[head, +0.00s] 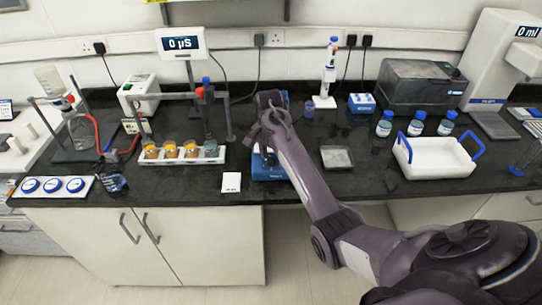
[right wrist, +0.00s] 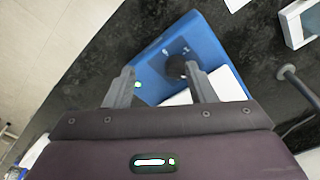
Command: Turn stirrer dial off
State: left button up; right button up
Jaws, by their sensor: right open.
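The blue stirrer (head: 270,174) stands near the front edge of the black bench, mostly covered by my right arm in the head view. In the right wrist view the stirrer (right wrist: 205,40) shows a round dark dial (right wrist: 176,67) on its face and a small green light. My right gripper (right wrist: 160,74) is open. Its two fingers point at the stirrer's face, and the dial appears between them, closer to the right finger. I cannot tell whether a finger touches the dial. My left gripper is not in view.
A small square tray (head: 337,158) and a white crate with blue handles (head: 437,160) stand to the right.

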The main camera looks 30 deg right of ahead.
aim_at(271, 157)
jog(key=w+r+m, duration=0.1)
jog(key=w+d+r+m, duration=0.1)
jog(key=r, duration=0.1)
jog(key=shift+w+d+y, duration=0.15)
jog(key=shift+w+y, duration=0.15)
jog(key=shift+y, duration=0.1)
jog(key=shift+w+d+r+m, duration=0.1)
jog(key=shift+w+r+m, duration=0.05)
jog(key=shift+r+m, duration=0.15)
notch_tip(271, 157, down, 6)
jog(key=shift+f+p, duration=0.1)
jog(key=shift+p, duration=0.9)
jog(key=shift+f, duration=0.75)
jog(key=c, duration=1)
jog(key=shift+o, duration=0.2)
